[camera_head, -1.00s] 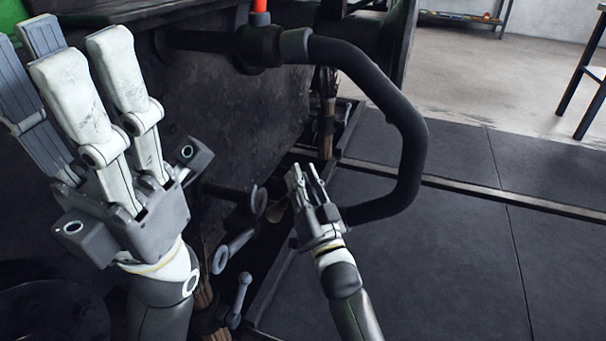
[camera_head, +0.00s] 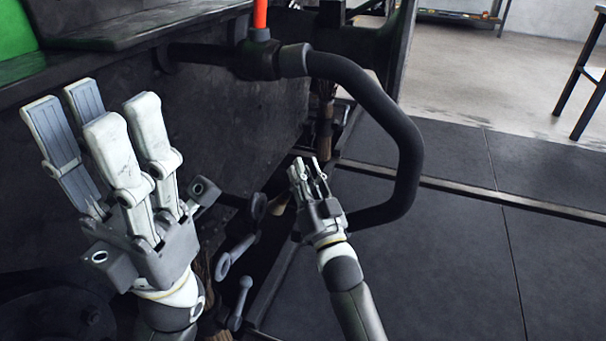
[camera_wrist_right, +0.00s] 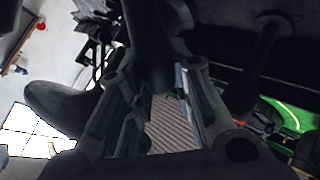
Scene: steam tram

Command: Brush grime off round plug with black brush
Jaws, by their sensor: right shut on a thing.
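My right gripper (camera_head: 308,166) is in the middle of the head view, just left of the bent black rail. In the right wrist view, a dark, rod-like thing (camera_wrist_right: 150,45) comes down between its fingers, and the gripper is shut on it. I cannot tell whether it is the black brush. My left gripper (camera_head: 100,105) is at the left, its fingers pointing up, spread and empty.
The black bent rail (camera_head: 408,150) curves out close to the right gripper. Grey levers (camera_head: 237,250) stick out low beside it. The dark machine wall (camera_head: 225,120) stands behind, with a red handle (camera_head: 260,18) above. Dark floor (camera_head: 460,250) lies clear at right.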

